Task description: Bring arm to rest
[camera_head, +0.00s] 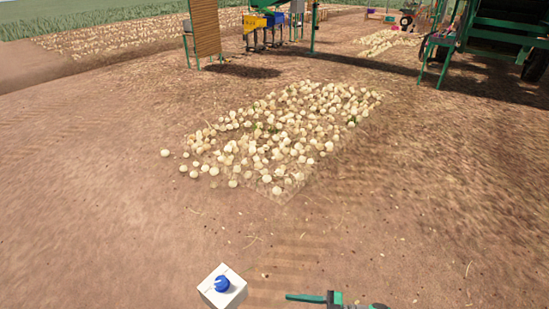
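A white box with a blue knob-like top (222,286) shows at the bottom edge, left of the middle. A green bar with a dark fitting (310,298) is cut off by the bottom edge to its right.
A wide patch of pale onions (275,132) lies on bare brown soil ahead. Behind it are a brown slatted panel (206,27), a yellow bin (255,20) and a green post. A dark green wheeled machine (505,38) stands at the top right. The near soil is mostly open.

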